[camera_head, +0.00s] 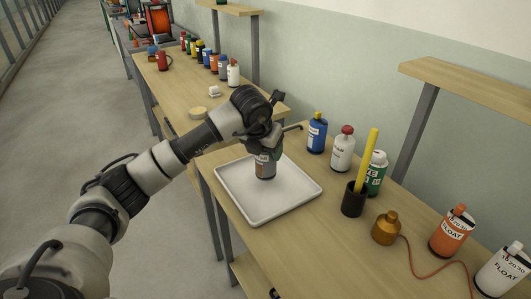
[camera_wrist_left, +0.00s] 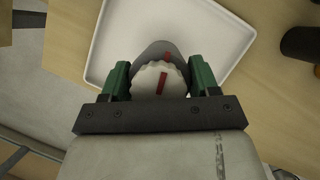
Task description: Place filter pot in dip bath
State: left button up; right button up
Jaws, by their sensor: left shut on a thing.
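The filter pot (camera_head: 265,168) is a small grey pot with an orange and white label. In the left wrist view its white ridged cap (camera_wrist_left: 158,80) with a red mark shows between the green fingers. My left gripper (camera_head: 264,146) is shut on the pot from above and holds it upright. The dip bath (camera_head: 250,213) looks to be the shallow white tray on the near table; its rim also shows in the left wrist view (camera_wrist_left: 96,45). The pot is over the tray's floor, inside the rim. I cannot tell whether its base touches. My right gripper is not in view.
To the tray's right stand a blue bottle (camera_head: 316,134), a white bottle (camera_head: 342,150), a green bottle (camera_head: 376,174) and a black cup (camera_head: 353,203) with a yellow stick. An amber pot (camera_head: 386,228) and two FLOAT containers stand nearer. The tray looks otherwise empty.

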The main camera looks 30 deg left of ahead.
pick_arm(q)
jog(key=shift+f, duration=0.95)
jog(key=o, duration=1)
jog(key=shift+f, duration=0.1)
jog(key=shift+r, duration=0.25)
jog(key=v, duration=1.2)
jog(key=shift+d+f, duration=0.1)
